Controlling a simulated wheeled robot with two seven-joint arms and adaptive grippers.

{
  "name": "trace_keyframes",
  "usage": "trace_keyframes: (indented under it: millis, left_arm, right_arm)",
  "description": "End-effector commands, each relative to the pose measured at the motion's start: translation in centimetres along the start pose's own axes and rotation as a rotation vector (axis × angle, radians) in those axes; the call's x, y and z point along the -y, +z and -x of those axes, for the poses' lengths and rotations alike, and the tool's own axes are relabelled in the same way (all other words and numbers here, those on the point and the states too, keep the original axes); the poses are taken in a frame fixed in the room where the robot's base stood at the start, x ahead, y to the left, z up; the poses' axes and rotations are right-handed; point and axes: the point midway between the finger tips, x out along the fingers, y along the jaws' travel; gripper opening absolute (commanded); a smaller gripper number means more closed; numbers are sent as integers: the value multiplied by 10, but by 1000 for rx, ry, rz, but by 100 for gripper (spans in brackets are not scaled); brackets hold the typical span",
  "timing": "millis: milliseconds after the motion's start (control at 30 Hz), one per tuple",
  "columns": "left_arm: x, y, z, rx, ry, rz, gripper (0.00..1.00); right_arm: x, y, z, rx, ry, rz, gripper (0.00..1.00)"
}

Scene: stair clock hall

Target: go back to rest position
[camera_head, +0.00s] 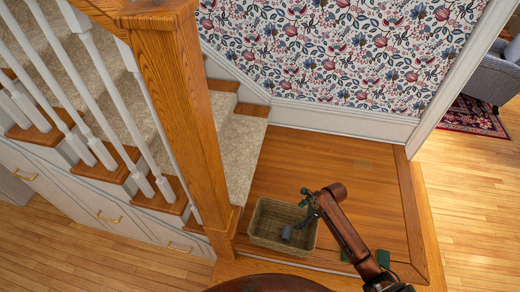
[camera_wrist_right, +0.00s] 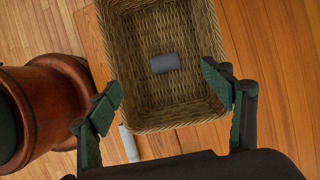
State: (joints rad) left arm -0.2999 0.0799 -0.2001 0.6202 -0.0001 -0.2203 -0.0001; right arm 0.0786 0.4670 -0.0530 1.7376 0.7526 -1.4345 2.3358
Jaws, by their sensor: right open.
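My right gripper (camera_head: 306,208) reaches in from the bottom right in the head view, over the right side of a woven basket (camera_head: 262,213). In the right wrist view its two green-padded fingers (camera_wrist_right: 162,93) stand wide apart with nothing between them. The basket (camera_wrist_right: 202,28) lies beyond the fingertips. A small dark grey roll-shaped thing (camera_head: 286,232) lies inside the basket; it also shows in the right wrist view (camera_wrist_right: 165,63), apart from the fingers. My left gripper is not in view.
A wooden newel post (camera_head: 180,110) and white-balustered stairs stand left of the basket. A papered wall (camera_head: 340,50) closes the back. Wooden floor (camera_head: 345,175) is clear behind and right of the basket. A grey armchair (camera_head: 490,75) and red rug (camera_head: 474,117) are far right.

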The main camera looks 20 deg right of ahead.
Motion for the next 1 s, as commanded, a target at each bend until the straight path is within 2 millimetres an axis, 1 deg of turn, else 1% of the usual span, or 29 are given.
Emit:
trace_keyframes:
  millis: [167,267,333,500,667,867,1000]
  left_arm:
    - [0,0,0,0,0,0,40]
    - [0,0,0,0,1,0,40]
    - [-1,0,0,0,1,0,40]
    - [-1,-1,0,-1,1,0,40]
    - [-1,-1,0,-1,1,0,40]
    - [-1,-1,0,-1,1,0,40]
    - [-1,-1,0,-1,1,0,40]
  right_arm:
    - [-2,0,0,-1,0,9,74]
    - [-10,-3,-2,-8,-1,76,74]
    - [-22,-8,-3,-20,-4,169,74]
    - [-59,-23,-1,-66,-15,517,74]
    - [-94,-38,8,-120,-18,859,74]
    - [-132,-54,29,-195,-6,1269,74]
    - [-156,-66,50,-258,15,1541,74]
